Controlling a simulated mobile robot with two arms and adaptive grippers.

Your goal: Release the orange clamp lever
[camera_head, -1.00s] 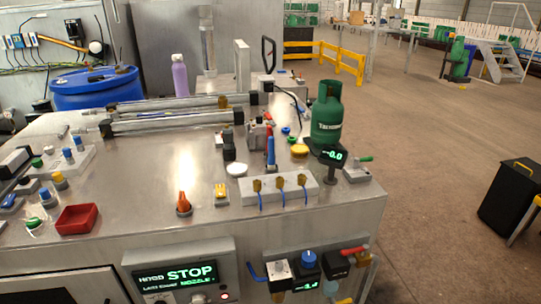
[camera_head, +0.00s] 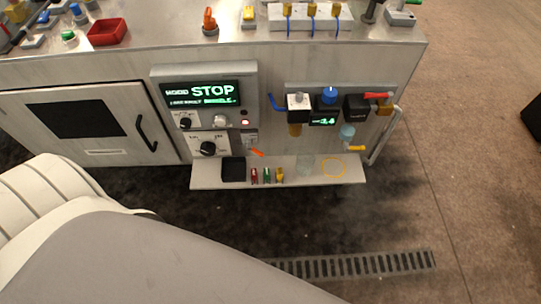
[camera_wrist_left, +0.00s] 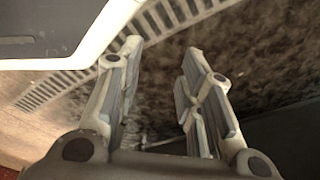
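A small orange lever (camera_head: 257,152) sticks out of the front of the bench, just above the front shelf and below the STOP panel. A separate upright orange handle (camera_head: 210,20) stands on the bench top; I cannot tell for sure which one is the clamp lever. My left gripper (camera_wrist_left: 160,68) shows only in the left wrist view. It is open and empty, its two fingers apart over dark floor beside a floor grate. It is away from both orange parts. My right gripper is not in view.
The front shelf (camera_head: 207,183) juts out and holds a black tray (camera_head: 233,169) and several small coloured parts. The STOP panel (camera_head: 203,93) is above it. Valves and a pipe handle (camera_head: 384,140) stick out at right. A floor grate (camera_head: 350,265) lies in front.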

